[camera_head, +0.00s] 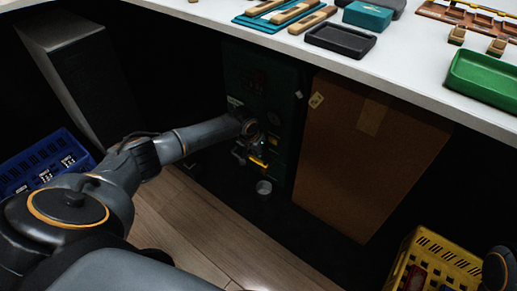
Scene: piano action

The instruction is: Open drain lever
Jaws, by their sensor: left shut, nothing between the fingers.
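A dark green machine (286,100) stands in the shade under the white worktop. A small yellow lever (259,162) shows low on its front; I take it for the drain lever. My left arm reaches in from the left, and my left gripper (250,148) is at the front of the machine, just above and beside the yellow lever. The gripper is shut with nothing in it. It is small and dark, so I cannot tell whether it touches the lever. A small grey cup (264,187) stands below the lever. My right gripper is not in view.
A large cardboard box (365,150) stands close to the right of the machine. A blue crate (40,165) is at the left and a yellow crate (440,262) at the lower right. Trays lie on the white worktop (415,75) above. Wooden floor (210,235) is clear in front.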

